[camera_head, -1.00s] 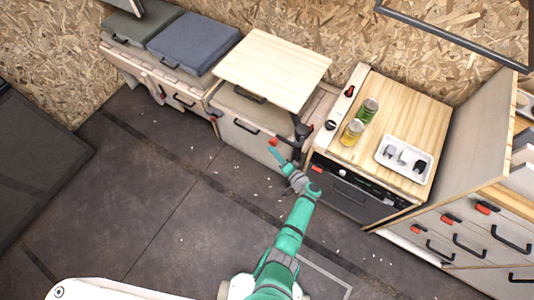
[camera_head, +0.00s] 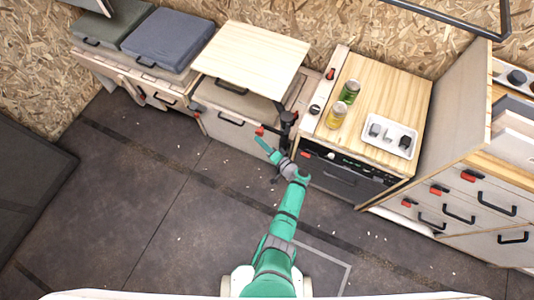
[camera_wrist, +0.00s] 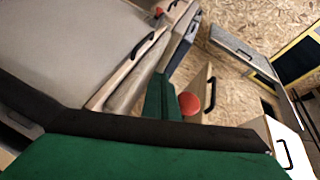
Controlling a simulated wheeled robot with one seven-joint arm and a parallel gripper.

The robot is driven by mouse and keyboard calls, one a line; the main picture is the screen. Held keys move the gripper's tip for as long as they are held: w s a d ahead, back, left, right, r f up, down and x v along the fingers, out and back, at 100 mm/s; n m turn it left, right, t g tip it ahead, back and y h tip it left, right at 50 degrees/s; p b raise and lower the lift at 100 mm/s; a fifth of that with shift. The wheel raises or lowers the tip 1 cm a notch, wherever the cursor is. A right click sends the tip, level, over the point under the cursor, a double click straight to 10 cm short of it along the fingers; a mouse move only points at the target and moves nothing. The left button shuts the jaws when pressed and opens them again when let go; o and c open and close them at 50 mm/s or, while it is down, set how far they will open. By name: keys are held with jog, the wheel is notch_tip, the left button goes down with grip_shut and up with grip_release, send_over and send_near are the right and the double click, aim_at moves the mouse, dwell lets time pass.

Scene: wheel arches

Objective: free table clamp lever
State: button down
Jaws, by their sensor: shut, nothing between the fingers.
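The table clamp is a dark post (camera_head: 287,118) at the front right corner of the pale wooden tabletop (camera_head: 250,57). Its lever ends in a red knob (camera_head: 260,131). The red knob also shows in the wrist view as a round red end (camera_wrist: 189,103), just right of a green finger. My gripper (camera_head: 262,144) is shut and empty, with its green tip just below the red knob in the head view. I cannot tell whether the tip touches the lever. The rest of the lever is hard to make out.
Right of the clamp stands a wooden-topped cabinet (camera_head: 415,92) with a green can (camera_head: 349,91), a yellow can (camera_head: 337,115) and a white tray (camera_head: 400,127). A blue-grey cushion (camera_head: 172,40) lies on the left bench. The dark floor (camera_head: 150,215) in front is mostly clear.

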jog(key=s+d+f, duration=0.4)
jog(key=s+f, duration=0.2)
jog(key=f, duration=0.2)
jog(key=shift+s+d, duration=0.35)
jog(key=shift+f, duration=0.1)
dwell(0.5)
